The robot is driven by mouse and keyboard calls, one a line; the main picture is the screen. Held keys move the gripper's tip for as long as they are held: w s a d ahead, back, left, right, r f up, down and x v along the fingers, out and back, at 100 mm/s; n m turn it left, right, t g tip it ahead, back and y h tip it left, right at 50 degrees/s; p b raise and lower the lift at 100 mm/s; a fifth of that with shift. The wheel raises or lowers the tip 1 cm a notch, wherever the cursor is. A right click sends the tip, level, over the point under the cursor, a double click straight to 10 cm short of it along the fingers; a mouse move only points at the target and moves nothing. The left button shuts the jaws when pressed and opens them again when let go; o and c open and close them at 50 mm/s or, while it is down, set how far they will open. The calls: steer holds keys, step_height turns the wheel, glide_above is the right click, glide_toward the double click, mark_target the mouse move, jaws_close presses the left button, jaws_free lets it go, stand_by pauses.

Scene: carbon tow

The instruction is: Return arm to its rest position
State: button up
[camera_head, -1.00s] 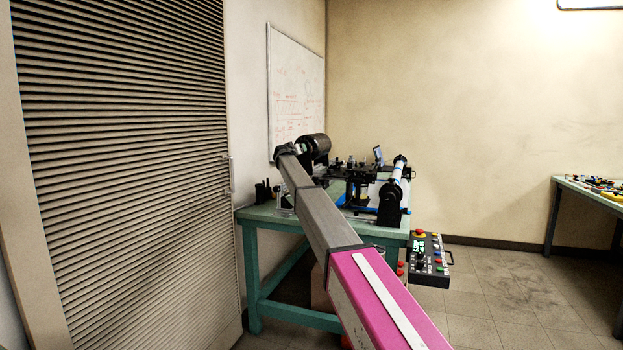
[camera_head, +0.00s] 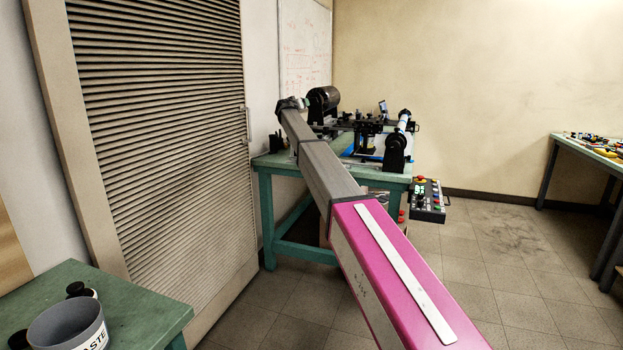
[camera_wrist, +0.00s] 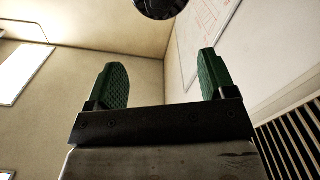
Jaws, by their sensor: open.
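My gripper (camera_wrist: 162,80) shows in the wrist view with its two green textured fingers spread wide apart and nothing between them. Beyond the fingertips, a dark round end of something (camera_wrist: 160,6) shows at the top edge. In the head view my arm, pink and then grey, stretches out towards the green workbench (camera_head: 285,219). Its far end is beside the black cylinder (camera_head: 323,100) on that bench.
The bench carries a winding rig with a white roll (camera_head: 404,121); a control box (camera_head: 428,200) hangs at its front. A louvred door (camera_head: 165,130) is at left. A nearer green table (camera_head: 130,300) holds a grey waste bin (camera_head: 65,325). Open floor (camera_head: 500,265) lies at right.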

steer(key=s+d+f+g, duration=0.3)
steer(key=s+d+f, duration=0.5)
steer(key=f, duration=0.4)
steer(key=s+d+f+m+g, duration=0.1)
steer(key=s+d+f+g, duration=0.3)
steer(key=s+f, duration=0.8)
steer(key=s+d+f+g, duration=0.2)
steer(key=s+d+f, duration=0.6)
steer(key=f, duration=0.5)
steer(key=s+d+f+g+y, duration=0.1)
steer(key=s+f, duration=0.5)
steer(key=s, duration=0.8)
steer(key=s+d+f+g+y, duration=0.2)
steer(key=s+f, duration=0.5)
steer(key=s, duration=0.7)
steer(key=s+d+f+g+y, duration=0.2)
steer(key=s+f+g, duration=0.3)
steer(key=s, duration=0.9)
steer(key=shift+s+d+f+n+y, duration=0.15)
steer(key=shift+s+f+n+y, duration=0.15)
steer(key=shift+f+y, duration=0.4)
steer(key=shift+w+f, duration=0.1)
steer(key=shift+c, duration=0.2)
